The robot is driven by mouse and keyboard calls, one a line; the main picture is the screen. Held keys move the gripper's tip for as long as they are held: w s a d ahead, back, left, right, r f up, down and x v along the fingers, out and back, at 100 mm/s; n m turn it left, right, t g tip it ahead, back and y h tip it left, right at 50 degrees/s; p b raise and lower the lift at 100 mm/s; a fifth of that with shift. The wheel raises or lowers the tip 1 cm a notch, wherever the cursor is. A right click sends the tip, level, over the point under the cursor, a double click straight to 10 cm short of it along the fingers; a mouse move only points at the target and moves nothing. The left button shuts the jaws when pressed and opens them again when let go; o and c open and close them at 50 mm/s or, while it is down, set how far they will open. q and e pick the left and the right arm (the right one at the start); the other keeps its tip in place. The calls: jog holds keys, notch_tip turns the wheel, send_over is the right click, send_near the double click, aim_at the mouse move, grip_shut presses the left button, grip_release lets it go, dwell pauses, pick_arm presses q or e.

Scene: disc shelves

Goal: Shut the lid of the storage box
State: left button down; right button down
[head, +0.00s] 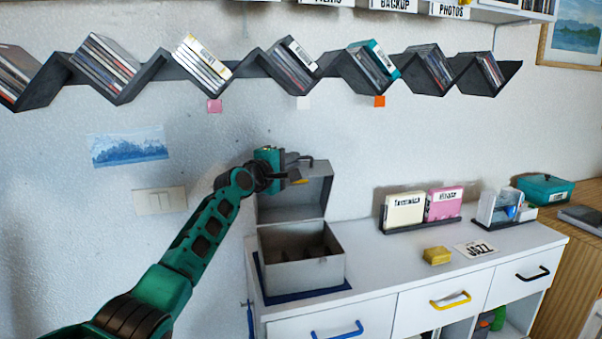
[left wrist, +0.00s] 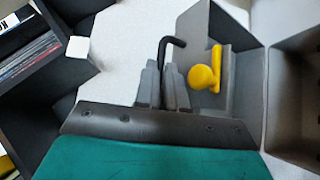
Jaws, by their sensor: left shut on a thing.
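The grey storage box (head: 322,274) stands on the white cabinet, with its lid (head: 302,205) raised upright at the back against the wall side. The lid (left wrist: 243,92) and part of the box (left wrist: 292,110) also show at the right of the left wrist view. A yellow knob-like catch (left wrist: 204,77) is on the lid. My left gripper (head: 294,164) is at the lid's upper edge. In the left wrist view its fingers (left wrist: 164,82) are shut on a black bent rod (left wrist: 163,58). I cannot tell whether the rod touches the lid. My right gripper is out of view.
A dark zigzag disc shelf (head: 255,66) runs along the wall above. A blue mat (head: 300,295) lies under the box.

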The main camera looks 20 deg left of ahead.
pick_arm(q)
jog(key=shift+w+a+r+n+g, duration=0.3)
jog(key=shift+w+a+r, duration=0.15)
jog(key=shift+w, duration=0.25)
jog(key=shift+a+f, duration=0.1)
jog(key=c, duration=1.2)
grip_release()
jog(key=shift+s, duration=0.1)
jog(key=p+v, duration=0.1)
jog(key=v, duration=1.1)
jog(key=shift+s, duration=0.35)
jog(key=shift+f, duration=0.15)
